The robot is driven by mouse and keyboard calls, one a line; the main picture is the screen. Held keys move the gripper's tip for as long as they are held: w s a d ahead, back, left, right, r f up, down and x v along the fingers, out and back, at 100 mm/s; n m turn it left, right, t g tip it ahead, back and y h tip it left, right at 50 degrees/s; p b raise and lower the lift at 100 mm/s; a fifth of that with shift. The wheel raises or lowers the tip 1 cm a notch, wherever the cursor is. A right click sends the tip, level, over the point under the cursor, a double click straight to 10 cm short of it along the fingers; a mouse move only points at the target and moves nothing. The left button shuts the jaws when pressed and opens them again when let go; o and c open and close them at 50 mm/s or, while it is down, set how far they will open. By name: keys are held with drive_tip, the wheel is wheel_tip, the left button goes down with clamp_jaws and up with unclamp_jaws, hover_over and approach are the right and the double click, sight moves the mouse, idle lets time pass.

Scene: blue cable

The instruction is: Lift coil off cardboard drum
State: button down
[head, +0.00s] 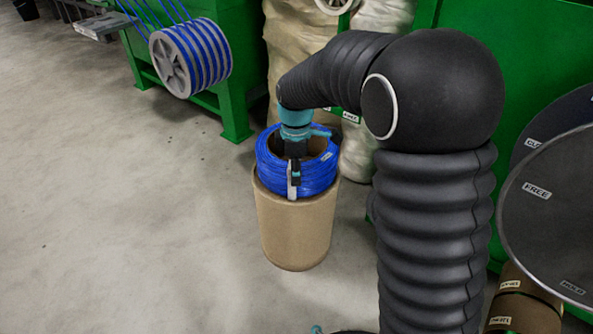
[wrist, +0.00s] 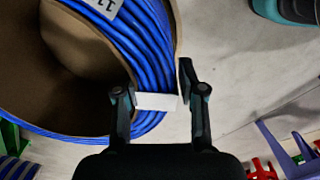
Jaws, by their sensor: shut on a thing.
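The blue cable coil (head: 317,178) sits level at the top of the brown cardboard drum (head: 297,230); I cannot tell whether it rests on it or hangs just clear. My gripper (head: 293,182) points down at the coil's near side. In the wrist view, the coil (wrist: 150,50) fills the upper left around a brown core. My gripper (wrist: 156,88) has one finger over the coil's strands and the other at its outer side, with a white band (wrist: 156,102) between them. It is shut on the coil; the exact contact is partly hidden.
A grey reel of blue cable (head: 190,57) hangs beside a green machine frame (head: 236,120) at the left. Pale sacks (head: 300,35) stand behind the drum. Dark discs (head: 548,215) and a brown roll (head: 523,305) are at the right. The floor left of the drum is clear.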

drive_tip(key=shift+r+p, duration=0.45)
drive_tip(key=shift+r, duration=0.2)
idle(0.8)
drive_tip(key=shift+r+p, duration=2.1)
drive_tip(key=shift+r, duration=0.5)
